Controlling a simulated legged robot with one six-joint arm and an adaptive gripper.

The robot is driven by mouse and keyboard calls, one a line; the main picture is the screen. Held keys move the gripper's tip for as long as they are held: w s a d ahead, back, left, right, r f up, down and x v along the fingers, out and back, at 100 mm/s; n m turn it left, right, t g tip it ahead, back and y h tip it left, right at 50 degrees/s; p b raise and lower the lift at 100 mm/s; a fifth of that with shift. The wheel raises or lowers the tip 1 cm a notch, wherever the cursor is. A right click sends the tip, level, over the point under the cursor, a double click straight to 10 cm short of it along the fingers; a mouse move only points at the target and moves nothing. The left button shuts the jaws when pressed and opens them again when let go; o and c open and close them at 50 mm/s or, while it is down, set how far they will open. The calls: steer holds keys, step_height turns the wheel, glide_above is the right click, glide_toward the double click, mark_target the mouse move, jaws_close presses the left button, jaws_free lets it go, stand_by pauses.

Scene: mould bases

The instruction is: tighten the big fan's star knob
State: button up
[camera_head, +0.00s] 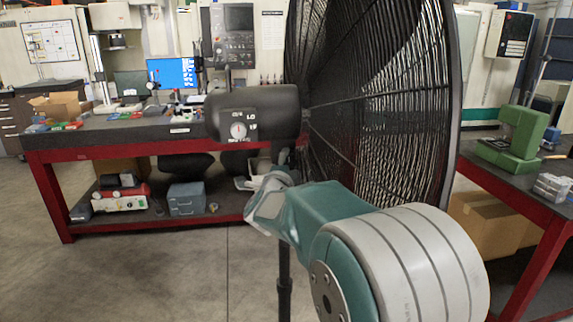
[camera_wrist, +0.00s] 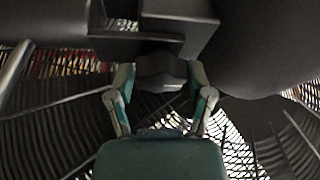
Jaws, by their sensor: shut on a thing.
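The big fan (camera_head: 380,100) stands upright in front of me, with a black wire cage and a black motor housing (camera_head: 253,112) that carries a speed dial. A dark star knob (camera_wrist: 162,70) shows in the wrist view, just below the fan's bracket (camera_wrist: 160,28). My gripper (camera_wrist: 162,82) has a finger on each side of the knob and is shut on it. In the head view my teal and grey arm reaches to just below the motor housing, and the knob is hidden there behind my gripper.
The fan's pole (camera_head: 284,285) runs down below my gripper. A red-framed workbench (camera_head: 110,150) stands behind at the left, and another bench (camera_head: 520,180) with a green fixture (camera_head: 515,140) is at the right. The floor at the left front is clear.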

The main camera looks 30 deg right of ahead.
steer(key=shift+f, duration=0.2)
steer(key=o, duration=0.9)
steer(key=shift+c, duration=0.2)
steer(key=shift+d, duration=0.1)
steer(key=v, duration=1.2)
